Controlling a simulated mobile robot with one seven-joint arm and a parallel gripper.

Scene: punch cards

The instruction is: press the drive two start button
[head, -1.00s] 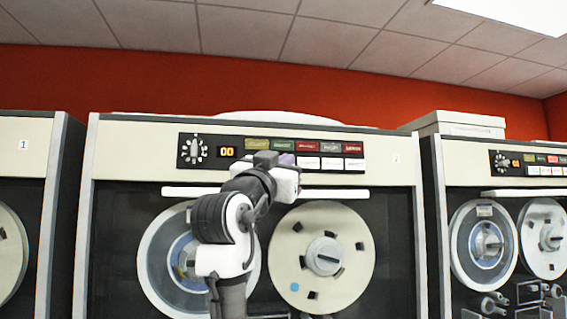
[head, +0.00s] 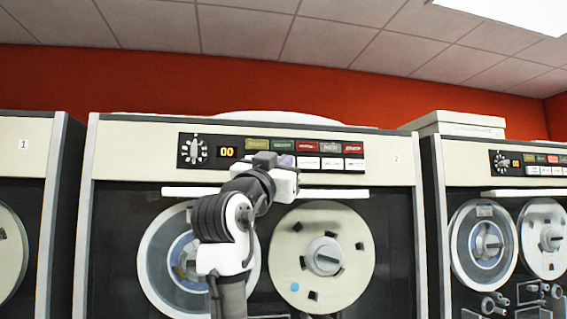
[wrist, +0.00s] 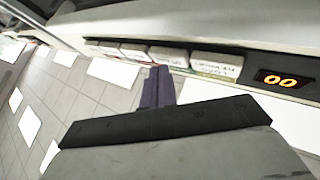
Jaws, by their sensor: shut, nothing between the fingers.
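Drive two is the middle cabinet, with a small 2 label (head: 396,158). Its control panel (head: 240,139) has a row of coloured buttons, including a green button (head: 283,145) and a red button (head: 307,146), above a row of white buttons (head: 331,163). I cannot read which is start. My gripper (head: 287,160) is shut and empty in front of the panel's left part, covering the lower buttons there. In the wrist view the shut purple-grey fingers (wrist: 158,85) point at the row, near a white button (wrist: 168,57). I cannot tell whether they touch it.
An orange 00 display (head: 227,152) sits left of the buttons, beside a dial (head: 193,150). A white ledge (head: 335,194) runs below the panel, above the tape reels (head: 325,256). Similar cabinets stand left (head: 22,170) and right (head: 455,163).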

